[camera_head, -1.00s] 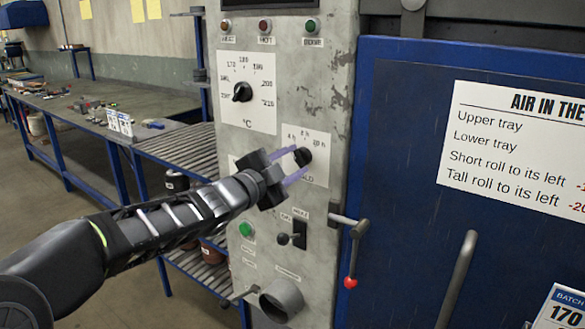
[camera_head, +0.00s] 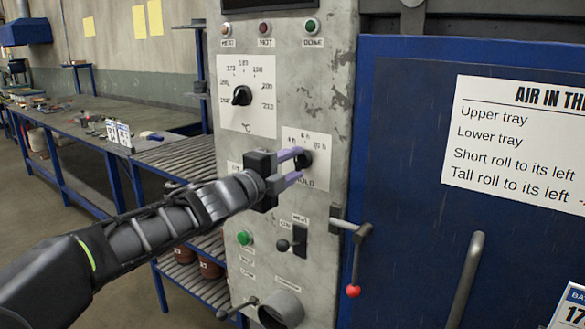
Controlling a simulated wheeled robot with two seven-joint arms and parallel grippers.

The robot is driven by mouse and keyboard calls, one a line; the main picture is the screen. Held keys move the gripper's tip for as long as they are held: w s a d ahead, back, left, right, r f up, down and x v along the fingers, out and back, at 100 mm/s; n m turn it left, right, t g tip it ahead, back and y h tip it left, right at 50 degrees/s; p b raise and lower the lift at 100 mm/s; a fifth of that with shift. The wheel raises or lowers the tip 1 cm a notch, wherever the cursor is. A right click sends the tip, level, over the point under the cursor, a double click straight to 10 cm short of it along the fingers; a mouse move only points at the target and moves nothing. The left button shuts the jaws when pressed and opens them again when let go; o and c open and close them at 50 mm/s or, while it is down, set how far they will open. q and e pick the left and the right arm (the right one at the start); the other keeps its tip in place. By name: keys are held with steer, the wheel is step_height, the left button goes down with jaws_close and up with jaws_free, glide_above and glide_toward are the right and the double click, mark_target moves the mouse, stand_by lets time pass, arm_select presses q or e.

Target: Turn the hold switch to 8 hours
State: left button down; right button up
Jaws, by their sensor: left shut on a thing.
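The hold switch (camera_head: 305,160) is a small black knob on a white scale plate (camera_head: 318,142) on the grey control panel. Small hour marks stand above the knob; they are too small to read surely, and the lower label is partly covered. My left gripper (camera_head: 298,166) comes in from the lower left, with its purple fingers shut on the knob. The fingers and black gripper body hide part of the knob and plate, so I cannot tell where it points. My right gripper is not in view.
A temperature dial (camera_head: 241,95) sits above left. Below are a toggle switch (camera_head: 299,240), a green button (camera_head: 244,238) and a round pipe opening (camera_head: 281,308). A red-tipped lever (camera_head: 353,290) sticks out at the blue door's (camera_head: 410,200) edge. A roller table (camera_head: 180,155) stands left.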

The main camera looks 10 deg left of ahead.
arm_select(q)
steer(key=shift+f, duration=0.1)
steer(key=c, duration=0.9)
jaws_free()
steer(key=shift+o, duration=0.2)
steer(key=shift+s, duration=0.1)
steer(key=v, duration=0.7)
steer(key=shift+s, duration=0.3)
steer(key=shift+a, duration=0.1)
